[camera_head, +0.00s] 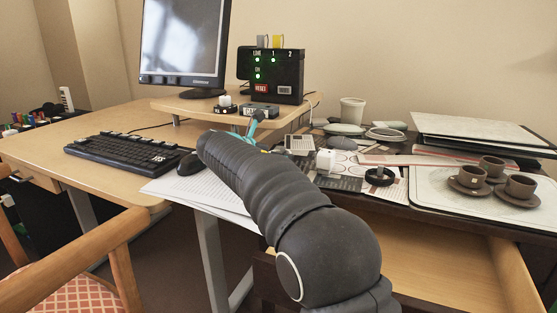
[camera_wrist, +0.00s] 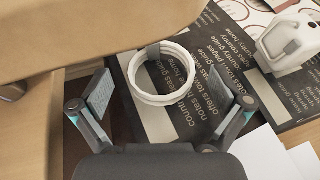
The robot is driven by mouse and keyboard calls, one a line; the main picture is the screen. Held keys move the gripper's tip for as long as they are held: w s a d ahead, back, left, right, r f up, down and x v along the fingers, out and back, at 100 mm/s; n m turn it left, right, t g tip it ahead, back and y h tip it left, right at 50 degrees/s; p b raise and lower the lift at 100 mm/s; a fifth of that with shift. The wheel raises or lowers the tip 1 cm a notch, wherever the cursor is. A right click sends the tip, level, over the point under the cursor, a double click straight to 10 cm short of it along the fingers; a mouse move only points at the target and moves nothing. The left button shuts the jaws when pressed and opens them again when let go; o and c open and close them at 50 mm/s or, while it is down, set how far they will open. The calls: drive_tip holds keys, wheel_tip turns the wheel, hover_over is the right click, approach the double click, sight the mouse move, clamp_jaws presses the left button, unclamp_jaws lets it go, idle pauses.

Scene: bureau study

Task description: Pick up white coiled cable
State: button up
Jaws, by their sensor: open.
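The white coiled cable (camera_wrist: 188,72) shows in the wrist view as a ring of several loops with a grey band at its top. It lies on a dark printed booklet (camera_wrist: 206,85) with white lettering. My gripper (camera_wrist: 164,92) is open, with one finger to the left of the coil and one to the right. Both fingers look apart from it, and its height above the coil is hard to tell. In the head view, my gripper (camera_head: 252,126) is mostly hidden behind my arm, and I cannot make out this coil there.
A wooden shelf edge (camera_wrist: 60,40) is close at upper left in the wrist view. A white device (camera_wrist: 290,42) lies right of the coil, with white paper (camera_wrist: 262,155) below. In the head view, a tray (camera_head: 425,190) with brown cups and an open drawer (camera_head: 455,265) are at right.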

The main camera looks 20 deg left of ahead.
drive_tip(key=shift+w+d+f, duration=0.15)
drive_tip(key=shift+w, duration=0.3)
drive_tip(key=c, duration=1)
drive_tip(key=shift+c, duration=0.2)
